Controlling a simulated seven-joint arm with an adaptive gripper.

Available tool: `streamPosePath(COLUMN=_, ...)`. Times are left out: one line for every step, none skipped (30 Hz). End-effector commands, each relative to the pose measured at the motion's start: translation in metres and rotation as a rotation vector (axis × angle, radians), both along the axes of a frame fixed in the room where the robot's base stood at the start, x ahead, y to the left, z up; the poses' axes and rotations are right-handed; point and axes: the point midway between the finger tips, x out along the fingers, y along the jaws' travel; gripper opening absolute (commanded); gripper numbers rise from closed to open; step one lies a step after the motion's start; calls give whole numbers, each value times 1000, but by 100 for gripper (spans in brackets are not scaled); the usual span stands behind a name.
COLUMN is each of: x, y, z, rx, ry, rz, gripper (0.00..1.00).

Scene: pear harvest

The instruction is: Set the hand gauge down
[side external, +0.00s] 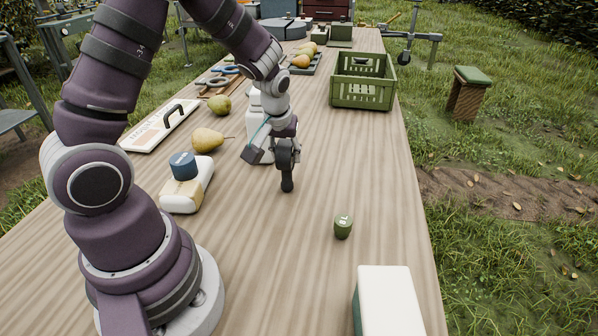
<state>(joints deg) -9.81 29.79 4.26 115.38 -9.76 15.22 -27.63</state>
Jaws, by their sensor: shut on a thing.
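My gripper (286,150) points down over the middle of the wooden table (300,250). It is shut on a small dark thing, which I take to be the hand gauge (287,183). Its dark rounded lower end sticks out below the fingers. The upper part is hidden by the fingers. The lower end is close to the tabletop, but I cannot tell whether it touches.
A yellow pear (207,139) and a cream block with a blue top (188,188) are left of the gripper. A small green cylinder (343,227) and a white-topped box (388,300) stand front right. A green crate (362,92) stands behind. Table around the gripper's right is clear.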

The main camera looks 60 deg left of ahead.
Motion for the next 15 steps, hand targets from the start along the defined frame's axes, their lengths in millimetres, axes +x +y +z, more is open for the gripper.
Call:
streamPosePath(x=0, y=0, z=0, rx=1, ry=-1, rz=0, gripper=0)
streamPosePath(x=0, y=0, z=0, rx=0, ry=-1, rz=0, gripper=0)
streamPosePath(x=0, y=0, z=0, rx=0, ry=-1, rz=0, gripper=0)
streamPosePath(x=0, y=0, z=0, rx=0, ry=-1, rz=0, gripper=0)
streamPosePath(x=0, y=0, z=0, rx=0, ry=-1, rz=0, gripper=0)
streamPosePath(x=0, y=0, z=0, rx=1, ry=-1, rz=0, gripper=0)
streamPosePath(x=0, y=0, z=-1, rx=1, ry=-1, rz=0, gripper=0)
streamPosePath(x=0, y=0, z=-2, rx=0, ry=0, rz=0, gripper=0)
streamPosePath(x=0, y=0, z=-3, rx=0, ry=0, rz=-1, gripper=33)
streamPosePath(x=0, y=0, z=-3, rx=1, ry=-1, rz=0, gripper=37)
streamPosePath(x=0, y=0, z=-2, rx=1, ry=-1, rz=0, gripper=41)
streamPosePath(x=0, y=0, z=-2, rx=1, ry=-1, rz=0, gripper=46)
streamPosePath(x=0, y=0, z=-2, rx=1, ry=-1, rz=0, gripper=50)
streamPosePath(x=0, y=0, z=-2, rx=1, ry=-1, rz=0, gripper=54)
streamPosePath(x=0, y=0, z=-2, rx=1, ry=-1, rz=0, gripper=58)
